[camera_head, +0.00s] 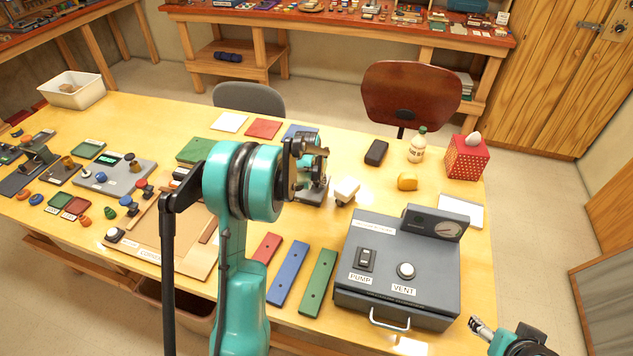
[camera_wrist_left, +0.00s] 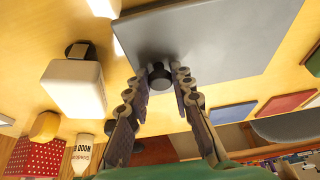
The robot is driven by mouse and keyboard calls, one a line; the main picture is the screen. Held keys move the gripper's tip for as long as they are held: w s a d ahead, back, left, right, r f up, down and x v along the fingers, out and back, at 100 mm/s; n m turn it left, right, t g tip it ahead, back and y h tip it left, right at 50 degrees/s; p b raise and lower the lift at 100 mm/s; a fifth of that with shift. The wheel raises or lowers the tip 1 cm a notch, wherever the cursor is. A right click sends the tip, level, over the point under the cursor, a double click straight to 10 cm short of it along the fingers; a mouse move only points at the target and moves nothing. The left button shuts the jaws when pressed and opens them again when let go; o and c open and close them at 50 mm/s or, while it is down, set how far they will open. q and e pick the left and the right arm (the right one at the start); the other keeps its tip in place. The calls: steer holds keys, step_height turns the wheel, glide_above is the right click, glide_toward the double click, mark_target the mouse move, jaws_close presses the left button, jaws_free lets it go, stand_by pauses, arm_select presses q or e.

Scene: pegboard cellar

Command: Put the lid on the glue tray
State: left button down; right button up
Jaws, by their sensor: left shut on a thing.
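A flat grey plate with a black knob, which I take for the lid (camera_wrist_left: 220,40), fills the upper part of the left wrist view. My left gripper (camera_wrist_left: 157,82) has its fingers on both sides of the knob (camera_wrist_left: 159,78) and is shut on it. In the head view the left gripper (camera_head: 311,165) is over a grey slab (camera_head: 312,191), largely hidden by the arm. I cannot make out the glue tray separately, nor whether the plate rests on it. My right gripper (camera_head: 480,328) shows only partly at lower right; its jaw state is unclear.
A white block (camera_head: 346,190) stands just right of the plate. A grey pump box (camera_head: 400,270) with a gauge is nearer, with red, blue (camera_head: 289,273) and green strips to its left. A yellow lump (camera_head: 407,181), bottle (camera_head: 418,147) and red tissue box (camera_head: 467,158) stand farther right.

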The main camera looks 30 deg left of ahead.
arm_select(q)
steer(key=shift+f, duration=0.15)
steer(key=c, duration=1.3)
jaws_free()
